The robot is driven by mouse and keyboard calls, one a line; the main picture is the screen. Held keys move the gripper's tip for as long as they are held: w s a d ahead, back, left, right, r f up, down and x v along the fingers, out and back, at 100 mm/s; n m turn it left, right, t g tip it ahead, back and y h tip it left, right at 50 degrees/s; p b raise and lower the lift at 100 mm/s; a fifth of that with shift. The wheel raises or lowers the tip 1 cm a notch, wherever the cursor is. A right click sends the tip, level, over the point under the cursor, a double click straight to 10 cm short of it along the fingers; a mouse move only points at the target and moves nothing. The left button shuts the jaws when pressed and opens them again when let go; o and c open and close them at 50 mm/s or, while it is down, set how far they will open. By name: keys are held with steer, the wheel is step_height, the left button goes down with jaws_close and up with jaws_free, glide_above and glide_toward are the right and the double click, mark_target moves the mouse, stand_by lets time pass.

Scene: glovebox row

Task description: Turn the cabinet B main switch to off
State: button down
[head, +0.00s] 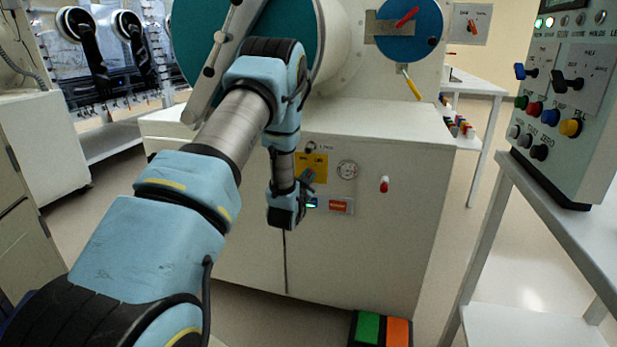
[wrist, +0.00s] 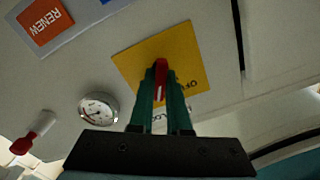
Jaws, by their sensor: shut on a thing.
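The main switch is a red handle (wrist: 161,68) on a yellow plate (wrist: 188,52) in the wrist view. The plate also shows on the white cabinet front in the head view (head: 318,161). My gripper (wrist: 161,80) has its two green fingers on either side of the red handle, shut on it. The handle lies roughly in line with the fingers. Lettering that seems to read OFF is on the plate right of the fingers in the wrist view, appearing upside down. The fingers hide part of the plate and its other lettering. In the head view my gripper (head: 306,178) partly covers the plate.
A round gauge (wrist: 98,108) and a red-tipped knob (wrist: 36,132) sit beside the plate. An orange RENEW label (wrist: 45,21) is nearby. A green and orange pedal box (head: 381,329) stands on the floor. A control panel (head: 565,100) stands on the right-hand table.

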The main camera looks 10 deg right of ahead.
steer(key=shift+f+n+b, duration=0.15)
steer(key=shift+n+b, duration=0.8)
steer(key=shift+n, duration=0.35)
steer(key=shift+a+n+b, duration=0.15)
steer(key=shift+n+b, duration=0.65)
steer(key=shift+n, duration=0.7)
steer(key=c, duration=0.9)
jaws_free()
steer(key=v, duration=1)
steer(key=shift+s+a+b, duration=0.15)
steer(key=shift+s+b, duration=0.2)
steer(key=shift+b, duration=0.05)
